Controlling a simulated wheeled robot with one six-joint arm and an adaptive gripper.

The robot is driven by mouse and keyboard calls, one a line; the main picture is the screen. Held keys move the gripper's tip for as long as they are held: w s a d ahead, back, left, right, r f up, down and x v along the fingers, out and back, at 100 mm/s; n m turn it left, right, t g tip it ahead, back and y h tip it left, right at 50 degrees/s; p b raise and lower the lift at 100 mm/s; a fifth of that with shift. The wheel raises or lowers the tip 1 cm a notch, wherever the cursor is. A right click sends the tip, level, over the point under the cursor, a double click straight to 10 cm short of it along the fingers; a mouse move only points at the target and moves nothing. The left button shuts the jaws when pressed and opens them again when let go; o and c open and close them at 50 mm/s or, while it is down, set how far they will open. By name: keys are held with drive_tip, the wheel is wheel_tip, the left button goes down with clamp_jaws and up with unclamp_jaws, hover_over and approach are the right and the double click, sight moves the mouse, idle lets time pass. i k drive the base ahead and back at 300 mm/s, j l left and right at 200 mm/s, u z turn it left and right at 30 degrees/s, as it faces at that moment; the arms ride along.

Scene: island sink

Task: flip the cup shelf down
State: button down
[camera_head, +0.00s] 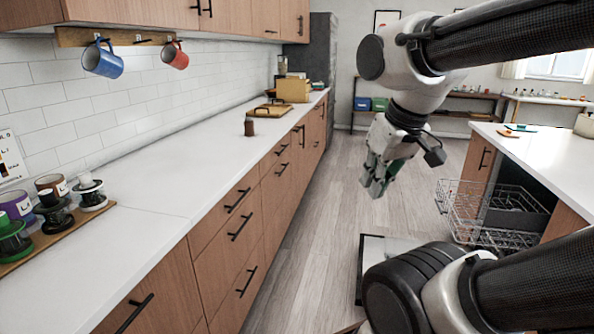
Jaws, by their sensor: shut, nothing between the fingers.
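At the right a wire dish rack (462,212) is pulled out from under the island. A darker grey piece (518,212) sits inside it. I cannot tell whether a cup shelf is folded up or down there. My gripper (376,190), with greenish fingers, is shut and empty. It points down over the floor to the left of the rack and appears apart from it.
The island (545,165) is at the right. A long white counter (190,165) with wooden drawers runs along the left. Blue (103,62) and red (175,57) mugs hang from a wall rail (75,38). The wooden floor (320,225) between is mostly open.

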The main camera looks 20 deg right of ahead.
sight(515, 218)
drive_tip(key=u, duration=0.6)
drive_tip(key=i+l+u, duration=0.1)
drive_tip(key=u, duration=0.5)
drive_tip(key=l+u, duration=0.2)
drive_tip(key=u, duration=0.4)
drive_tip(key=l+u, duration=0.1)
drive_tip(key=u, duration=0.55)
drive_tip(key=l+u, duration=0.15)
drive_tip(key=u, duration=0.45)
drive_tip(key=l+u, duration=0.1)
drive_tip(key=u, duration=0.5)
drive_tip(key=k+u, duration=0.1)
drive_tip(key=u, duration=0.5)
drive_tip(key=l+u, duration=0.1)
drive_tip(key=u, duration=0.5)
drive_tip(key=k+u, duration=0.1)
drive_tip(key=u, duration=0.8)
drive_tip(key=k+u, duration=0.15)
drive_tip(key=u, duration=0.3)
drive_tip(key=k+u, duration=0.1)
drive_tip(key=u, duration=0.35)
drive_tip(key=j+u, duration=0.1)
drive_tip(key=u, duration=0.35)
drive_tip(key=k+j+u, duration=0.1)
drive_tip(key=u, duration=0.35)
drive_tip(key=j+u, duration=0.1)
drive_tip(key=u, duration=0.35)
drive_tip(key=j+u, duration=0.15)
drive_tip(key=u, duration=0.3)
